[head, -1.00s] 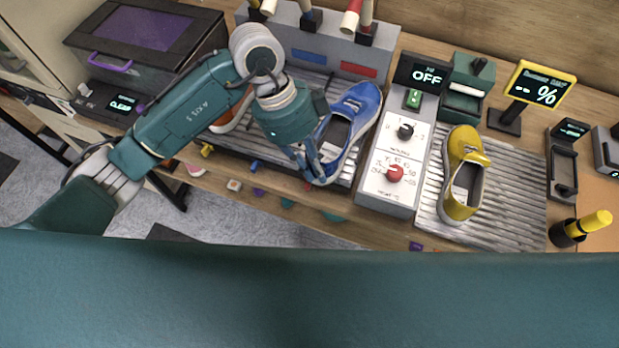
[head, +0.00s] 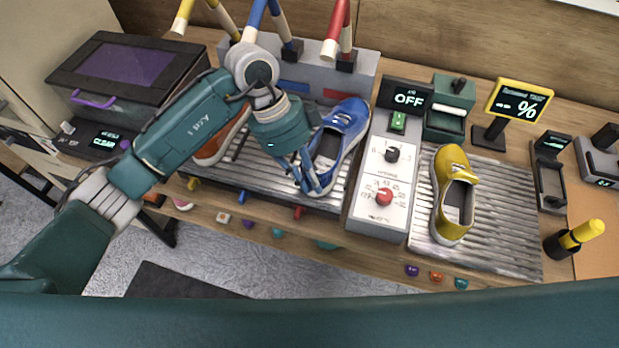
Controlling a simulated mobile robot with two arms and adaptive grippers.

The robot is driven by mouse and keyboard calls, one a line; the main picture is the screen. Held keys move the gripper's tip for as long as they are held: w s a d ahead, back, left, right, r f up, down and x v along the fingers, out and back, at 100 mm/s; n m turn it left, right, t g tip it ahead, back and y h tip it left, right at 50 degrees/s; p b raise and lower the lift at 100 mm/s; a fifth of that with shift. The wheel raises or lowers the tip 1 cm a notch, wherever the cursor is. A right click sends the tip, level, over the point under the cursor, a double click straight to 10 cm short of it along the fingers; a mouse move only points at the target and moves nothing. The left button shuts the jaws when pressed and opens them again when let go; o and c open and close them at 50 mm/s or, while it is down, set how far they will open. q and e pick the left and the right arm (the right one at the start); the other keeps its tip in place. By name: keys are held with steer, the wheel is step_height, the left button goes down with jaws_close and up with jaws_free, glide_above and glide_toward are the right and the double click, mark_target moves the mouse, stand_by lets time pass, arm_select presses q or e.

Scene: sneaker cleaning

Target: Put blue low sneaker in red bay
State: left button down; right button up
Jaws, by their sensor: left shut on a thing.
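The blue low sneaker (head: 345,128) lies on the ribbed metal rack in the head view, toe to the upper right, in front of the red marker (head: 339,96) on the grey back panel. My left gripper (head: 312,188) reaches down over the sneaker's heel end and is shut on it. The gripper and wrist hide part of the sneaker's left side. My right gripper is not in view.
An orange sneaker (head: 222,140) lies on the rack at left, partly behind my arm. A grey control box (head: 385,175) stands close right of the blue sneaker. A yellow sneaker (head: 452,190) lies on another ribbed plate (head: 505,215). Coloured rollers (head: 338,30) overhang the back.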

arm_select(q)
steer(key=shift+f, duration=0.2)
steer(key=c, duration=1.6)
jaws_free()
steer(key=shift+c, duration=0.2)
steer(key=s+p+v, duration=0.1)
steer(key=p+v, duration=0.1)
steer(key=v, duration=0.6)
steer(key=s+r+p+v, duration=0.1)
steer(key=s+p+v, duration=0.1)
steer(key=v, duration=0.6)
steer(key=shift+s+d+r, duration=0.2)
steer(key=shift+s, duration=0.1)
